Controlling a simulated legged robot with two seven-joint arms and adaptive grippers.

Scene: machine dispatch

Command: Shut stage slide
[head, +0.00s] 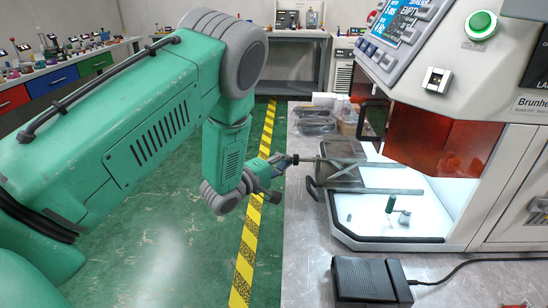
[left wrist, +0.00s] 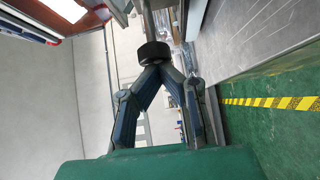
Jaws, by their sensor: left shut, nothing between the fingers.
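The stage slide (head: 345,174) is a grey plate on rails that sticks out of the front opening of the white machine (head: 470,205). A thin metal rod with a dark end reaches out from it towards my left gripper (head: 288,161). In the left wrist view, my left gripper (left wrist: 160,70) has its fingers together in a V, with nothing between them. Their tips are at a dark round knob (left wrist: 153,53) on the rod's end; I cannot tell whether they touch it. My right gripper is not in view.
A black foot pedal (head: 370,281) with a cable lies on the metal bench (head: 305,240). A black handle (head: 313,188) is at the machine's front edge. An orange cover (head: 440,135) hangs above the opening. A small green-topped post (head: 390,204) stands inside the lit chamber.

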